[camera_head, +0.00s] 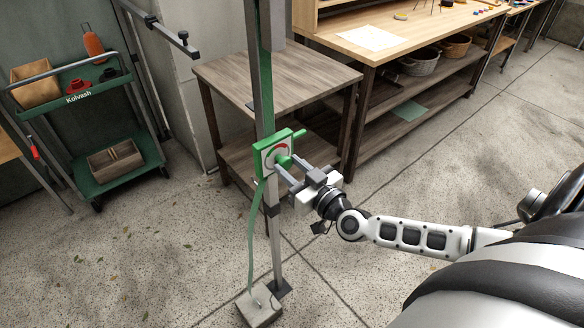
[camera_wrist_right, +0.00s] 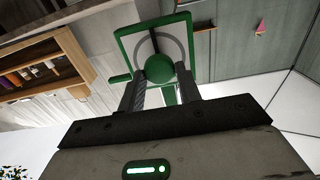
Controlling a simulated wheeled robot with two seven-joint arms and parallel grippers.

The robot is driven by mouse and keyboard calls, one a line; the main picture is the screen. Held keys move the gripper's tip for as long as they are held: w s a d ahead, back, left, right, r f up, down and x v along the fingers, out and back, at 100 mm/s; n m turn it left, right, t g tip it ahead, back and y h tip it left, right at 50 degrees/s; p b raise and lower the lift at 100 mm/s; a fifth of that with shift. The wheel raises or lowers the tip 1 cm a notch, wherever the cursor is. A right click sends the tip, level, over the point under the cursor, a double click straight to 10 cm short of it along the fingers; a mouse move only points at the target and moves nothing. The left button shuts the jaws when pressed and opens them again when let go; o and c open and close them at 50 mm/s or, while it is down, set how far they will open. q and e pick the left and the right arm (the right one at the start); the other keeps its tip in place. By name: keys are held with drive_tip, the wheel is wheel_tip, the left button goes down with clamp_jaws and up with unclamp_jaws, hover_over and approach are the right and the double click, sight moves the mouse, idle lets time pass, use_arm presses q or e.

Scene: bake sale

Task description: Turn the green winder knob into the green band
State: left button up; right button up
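The green winder knob (camera_head: 283,161) is on the face of a green-framed box (camera_head: 261,163) fixed to an upright post. A red arc shows on the dial by the knob; I cannot clearly pick out a green band on it. My right gripper (camera_head: 287,166) is at the knob, its two fingers apart. In the right wrist view the round knob (camera_wrist_right: 159,69) lies between the fingertips (camera_wrist_right: 160,84), with a small gap on each side. I cannot tell how far the tips reach along it. My left gripper is not in view.
A green strap (camera_head: 253,235) hangs down to a grey block (camera_head: 259,306) at the post's foot. A wooden table (camera_head: 270,75) stands close behind the post. A green cart (camera_head: 125,165) is at the left. Speckled floor is open at the lower left.

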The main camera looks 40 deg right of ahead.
drive_tip(key=c, duration=0.3)
